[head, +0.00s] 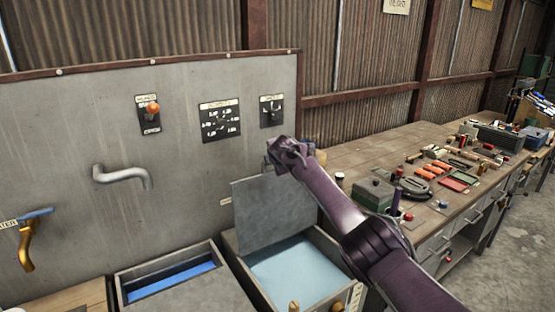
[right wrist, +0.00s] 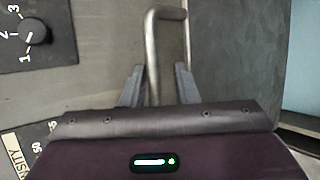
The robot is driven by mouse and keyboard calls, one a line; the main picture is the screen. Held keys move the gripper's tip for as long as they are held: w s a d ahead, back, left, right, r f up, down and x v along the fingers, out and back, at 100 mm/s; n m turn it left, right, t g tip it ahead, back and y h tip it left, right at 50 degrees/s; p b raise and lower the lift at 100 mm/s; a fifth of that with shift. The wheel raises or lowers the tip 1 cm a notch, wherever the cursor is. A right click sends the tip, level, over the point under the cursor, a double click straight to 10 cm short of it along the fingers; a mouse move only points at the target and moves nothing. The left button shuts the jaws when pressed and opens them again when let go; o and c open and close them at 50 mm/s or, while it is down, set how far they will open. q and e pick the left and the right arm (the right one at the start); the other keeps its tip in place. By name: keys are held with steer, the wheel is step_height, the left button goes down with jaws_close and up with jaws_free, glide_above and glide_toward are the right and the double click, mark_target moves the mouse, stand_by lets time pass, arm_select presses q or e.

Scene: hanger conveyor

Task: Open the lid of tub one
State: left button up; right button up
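The right-hand tub (head: 340,262) stands with its grey lid (head: 270,212) raised, nearly upright against the wall panel. Pale blue shows inside it. The left-hand tub (head: 120,284) shows a strip of deeper blue behind a flat grey surface (head: 195,292). I cannot read which tub is number one. My right gripper (head: 283,150) is at the raised lid's top edge. In the right wrist view its fingers (right wrist: 160,85) are apart, on either side of one bar of the metal lid handle (right wrist: 153,55). My left gripper is out of view.
The wall panel (head: 60,130) carries an orange-knobbed switch (head: 152,108), two dials (head: 220,120) (head: 271,111), a bent spout (head: 122,176) and a brass tap with blue lever (head: 27,240). A workbench (head: 350,160) crowded with tools runs off to the right.

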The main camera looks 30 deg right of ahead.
steer(key=shift+o, duration=0.3)
steer(key=shift+r, duration=0.1)
steer(key=shift+s+r, duration=0.1)
steer(key=b+v, duration=0.2)
steer(key=v, duration=0.5)
steer(key=shift+s, duration=0.15)
steer(key=shift+a, duration=0.1)
stand_by(0.3)
